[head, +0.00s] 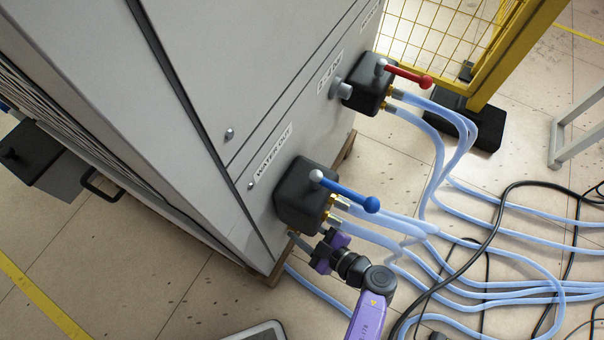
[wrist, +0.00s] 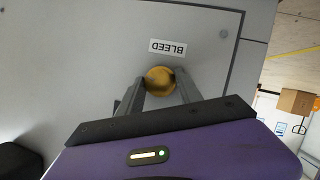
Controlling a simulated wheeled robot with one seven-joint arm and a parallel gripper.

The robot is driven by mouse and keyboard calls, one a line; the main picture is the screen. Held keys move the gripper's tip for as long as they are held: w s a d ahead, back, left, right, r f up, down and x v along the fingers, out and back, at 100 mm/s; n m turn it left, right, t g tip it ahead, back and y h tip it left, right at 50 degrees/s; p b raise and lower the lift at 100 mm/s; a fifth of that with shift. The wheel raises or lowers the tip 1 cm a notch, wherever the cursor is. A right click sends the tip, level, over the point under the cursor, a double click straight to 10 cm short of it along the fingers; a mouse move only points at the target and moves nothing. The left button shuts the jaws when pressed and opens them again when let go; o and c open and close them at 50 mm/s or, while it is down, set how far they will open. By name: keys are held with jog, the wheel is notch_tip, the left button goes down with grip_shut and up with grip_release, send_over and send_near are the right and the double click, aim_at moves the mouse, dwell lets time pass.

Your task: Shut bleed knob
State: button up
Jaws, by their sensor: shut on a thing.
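In the head view my gripper (head: 308,246) reaches the cabinet low down, below the black valve block with the blue lever. The knob itself is hidden there.
Above my gripper is the black block (head: 299,194) with its blue lever (head: 345,193) and pale hoses (head: 385,222). A second block with a red lever (head: 405,75) sits farther back. Hoses and black cables cover the floor at right. A yellow mesh fence (head: 520,50) stands behind.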

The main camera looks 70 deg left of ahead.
jog(key=n, duration=0.1)
jog(key=n+t+y+b, duration=0.1)
jog(key=n+y, duration=0.1)
jog(key=shift+w+f, duration=0.15)
jog(key=shift+w, duration=0.1)
jog(key=n+g+y+b, duration=0.1)
jog(key=n+b, duration=0.2)
jog(key=n, duration=0.2)
jog(key=n+g+y+b, duration=0.1)
jog(key=n+y+b, duration=0.1)
jog(key=n, duration=0.3)
jog(key=n+y+b, duration=0.2)
jog(key=n+b, duration=0.1)
jog(key=n, duration=0.2)
jog(key=shift+s+a+f+g+b, duration=0.1)
jog(key=shift+g+b, duration=0.2)
jog(key=shift+g, duration=0.1)
jog(key=shift+n, duration=0.6)
jog(key=o, duration=1.1)
jog(key=shift+s, duration=0.1)
jog(key=shift+o, duration=0.7)
jog(key=shift+f, duration=0.15)
jog(key=shift+f, duration=0.1)
